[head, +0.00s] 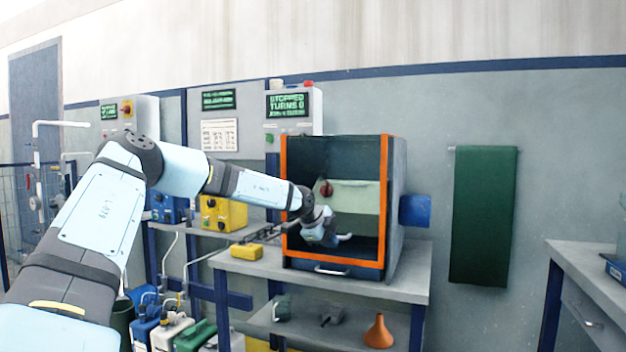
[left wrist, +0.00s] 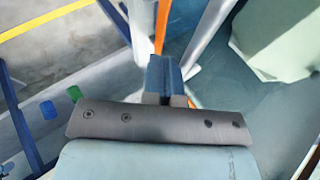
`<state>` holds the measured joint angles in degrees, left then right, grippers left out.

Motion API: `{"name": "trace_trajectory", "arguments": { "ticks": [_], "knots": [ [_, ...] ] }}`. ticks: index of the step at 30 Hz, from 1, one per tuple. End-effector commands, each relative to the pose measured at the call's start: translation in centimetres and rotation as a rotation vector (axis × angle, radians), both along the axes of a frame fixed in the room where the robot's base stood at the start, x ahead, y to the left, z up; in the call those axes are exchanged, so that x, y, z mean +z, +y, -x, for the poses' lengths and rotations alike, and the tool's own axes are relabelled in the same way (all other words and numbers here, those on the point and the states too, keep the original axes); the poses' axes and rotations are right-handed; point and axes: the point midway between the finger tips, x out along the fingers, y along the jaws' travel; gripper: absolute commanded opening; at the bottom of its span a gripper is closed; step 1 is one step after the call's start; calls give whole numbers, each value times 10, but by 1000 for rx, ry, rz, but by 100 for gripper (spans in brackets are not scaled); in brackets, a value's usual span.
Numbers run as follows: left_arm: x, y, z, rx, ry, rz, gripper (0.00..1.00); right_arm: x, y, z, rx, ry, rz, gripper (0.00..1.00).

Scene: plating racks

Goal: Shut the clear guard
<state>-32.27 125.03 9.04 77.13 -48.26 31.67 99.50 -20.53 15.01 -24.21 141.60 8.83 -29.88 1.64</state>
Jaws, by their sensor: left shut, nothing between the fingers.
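A grey box-shaped machine (head: 395,205) with an orange-framed front (head: 384,200) stands on a grey bench. I cannot make out the clear guard as a separate panel, nor how far open it is. A pale green panel (head: 360,195) and a dark red round part (head: 326,188) show within the frame. My left gripper (head: 338,239) is at the lower left of this front, overlapping the opening. In the left wrist view its fingers (left wrist: 164,76) are shut and empty, next to an orange strip (left wrist: 162,25). My right gripper is not in view.
The bench (head: 415,285) carries a yellow block (head: 246,251) left of the machine. An orange funnel (head: 379,332) stands on its lower shelf. A control box (head: 293,108) with a green-lettered screen is behind. A green cloth (head: 483,215) hangs at right, with open floor below.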

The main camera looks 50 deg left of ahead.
Motion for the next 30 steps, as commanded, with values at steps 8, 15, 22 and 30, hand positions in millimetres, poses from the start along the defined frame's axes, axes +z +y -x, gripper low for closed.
{"name": "trace_trajectory", "arguments": {
  "ticks": [8, 15, 22, 30],
  "knots": [
    [42, -1, 30, 0, -5, 0, 0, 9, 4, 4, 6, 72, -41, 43],
    [75, -2, 60, 0, -4, 0, 0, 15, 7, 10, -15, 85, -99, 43],
    [95, -2, 80, 0, -3, 0, 0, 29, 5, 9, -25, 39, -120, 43],
    [100, -2, 86, 1, -1, 0, 0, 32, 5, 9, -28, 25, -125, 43]
  ]
}}
